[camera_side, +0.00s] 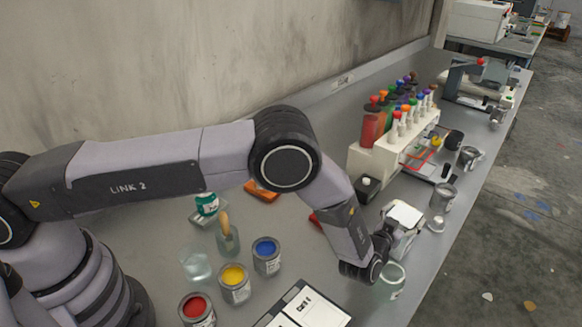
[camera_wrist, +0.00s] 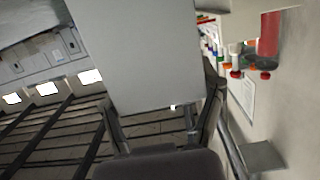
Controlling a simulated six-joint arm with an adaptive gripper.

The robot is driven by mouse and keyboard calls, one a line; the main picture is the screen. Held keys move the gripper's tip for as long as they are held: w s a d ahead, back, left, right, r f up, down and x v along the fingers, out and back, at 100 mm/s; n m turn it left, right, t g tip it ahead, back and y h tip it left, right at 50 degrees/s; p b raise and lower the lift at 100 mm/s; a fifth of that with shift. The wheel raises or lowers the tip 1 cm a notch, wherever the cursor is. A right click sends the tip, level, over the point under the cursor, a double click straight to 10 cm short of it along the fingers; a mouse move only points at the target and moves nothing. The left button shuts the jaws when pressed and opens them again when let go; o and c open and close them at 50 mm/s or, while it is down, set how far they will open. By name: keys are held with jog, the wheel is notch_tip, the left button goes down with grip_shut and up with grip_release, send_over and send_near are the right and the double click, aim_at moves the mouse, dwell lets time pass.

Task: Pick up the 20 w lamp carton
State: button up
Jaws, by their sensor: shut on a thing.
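The lamp carton (camera_side: 404,215) is a pale, box-shaped thing at the right of the side view. It also fills the upper middle of the wrist view as a plain light grey block (camera_wrist: 145,55); I cannot read any print on it. My gripper (camera_side: 398,238) is shut on the carton, with one dark finger on each side of it in the wrist view (camera_wrist: 165,105). My wrist hides part of the carton in the side view. I cannot tell whether its underside touches the bench.
A glass jar (camera_side: 391,281) stands close below my wrist. Open paint cans in red (camera_side: 196,308), yellow (camera_side: 234,284) and blue (camera_side: 266,256) stand left. A white rack (camera_side: 375,165) with several coloured bottles stands behind the carton. Metal cups line the bench's right edge.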

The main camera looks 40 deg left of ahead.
jog(key=shift+c, duration=1.1)
